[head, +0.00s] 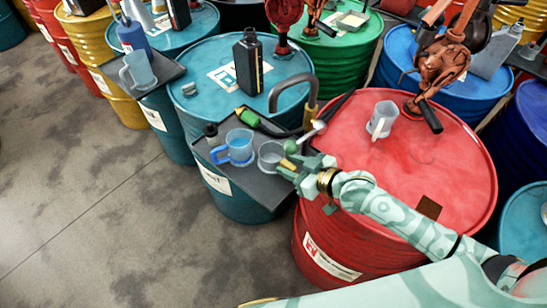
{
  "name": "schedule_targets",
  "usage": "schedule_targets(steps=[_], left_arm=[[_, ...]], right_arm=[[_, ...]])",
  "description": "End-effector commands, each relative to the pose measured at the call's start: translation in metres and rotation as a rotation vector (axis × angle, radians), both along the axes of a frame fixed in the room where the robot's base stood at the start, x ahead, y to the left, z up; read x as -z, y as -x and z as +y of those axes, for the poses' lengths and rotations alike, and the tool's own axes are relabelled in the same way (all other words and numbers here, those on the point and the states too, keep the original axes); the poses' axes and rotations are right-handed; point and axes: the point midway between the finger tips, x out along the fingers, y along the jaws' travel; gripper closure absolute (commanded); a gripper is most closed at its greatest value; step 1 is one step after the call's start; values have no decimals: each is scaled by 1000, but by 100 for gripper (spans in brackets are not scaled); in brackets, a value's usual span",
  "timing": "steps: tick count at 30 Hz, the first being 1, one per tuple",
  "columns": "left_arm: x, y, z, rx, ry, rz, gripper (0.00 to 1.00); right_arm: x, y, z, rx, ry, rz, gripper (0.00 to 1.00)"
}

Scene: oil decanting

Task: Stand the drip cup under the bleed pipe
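A small clear grey cup (270,157) stands upright on a dark tray (255,185) at the front edge of a teal drum. A blue-tinted cup (235,147) with a handle stands to its left on the same tray. A curved grey pipe (291,86) with a brass-coloured lower part arches above and behind the cups. I cannot tell which cup is the drip cup. My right gripper (288,167) is just right of the grey cup, its fingertips close to it. Whether they touch or grip it cannot be told. My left gripper is not in view.
A black bottle (248,62) stands on the teal drum (205,80) behind. A green-and-black tool (250,118) lies behind the cups. Bare floor (80,190) is at left.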

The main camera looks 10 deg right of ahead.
Motion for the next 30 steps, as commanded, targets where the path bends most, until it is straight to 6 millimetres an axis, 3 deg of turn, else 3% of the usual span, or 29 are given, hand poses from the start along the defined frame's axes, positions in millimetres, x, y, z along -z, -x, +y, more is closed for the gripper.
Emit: schedule_targets(steps=[1, 3, 4, 16, 25, 30], left_arm=[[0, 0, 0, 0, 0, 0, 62], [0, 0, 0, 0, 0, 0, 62], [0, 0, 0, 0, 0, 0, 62], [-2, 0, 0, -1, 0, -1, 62], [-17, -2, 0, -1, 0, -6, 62], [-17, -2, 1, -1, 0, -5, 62]], right_arm=[[0, 0, 0, 0, 0, 0, 78], [0, 0, 0, 0, 0, 0, 97], [0, 0, 0, 0, 0, 0, 100], [-4, 0, 0, 1, 0, -2, 100], [-40, 0, 0, 1, 0, -2, 100], [-35, 30, -24, 1, 3, 2, 100]])
